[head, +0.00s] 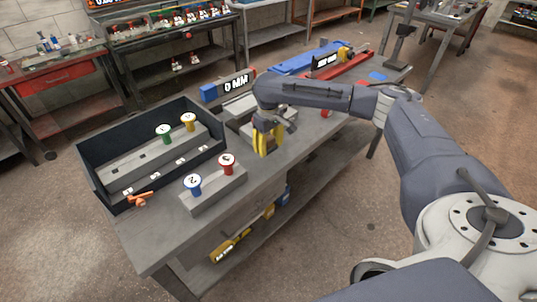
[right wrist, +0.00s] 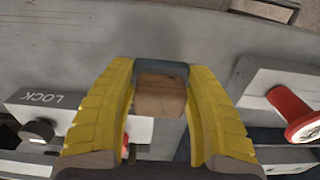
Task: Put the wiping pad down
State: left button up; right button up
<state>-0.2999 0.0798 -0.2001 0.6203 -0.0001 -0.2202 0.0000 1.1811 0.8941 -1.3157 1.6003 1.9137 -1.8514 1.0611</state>
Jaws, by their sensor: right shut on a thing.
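My right gripper (head: 267,143) is over the middle of the bench, its yellow fingers pointing down beside a grey fixture. In the right wrist view, the yellow fingers (right wrist: 162,90) are closed around a tan block with a blue-grey edge, which looks like the wiping pad (right wrist: 160,96). I cannot make out the pad in the head view, where the fingers hide it. Whether the pad touches the surface beneath cannot be told. My left gripper is not in view.
A dark tray (head: 106,196) with green and yellow knobs stands at left. A grey block (head: 213,194) with blue and red knobs sits in front. An orange piece (head: 140,200) lies by the tray. A "0 MM" display (head: 237,84) stands behind. The bench's front left corner is bare.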

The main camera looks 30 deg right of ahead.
aim_at(268, 158)
jog(key=shift+f, duration=2.05)
jog(key=shift+f, duration=0.15)
jog(key=o, duration=1)
notch_tip(268, 158, up, 12)
jog(key=shift+r, duration=0.15)
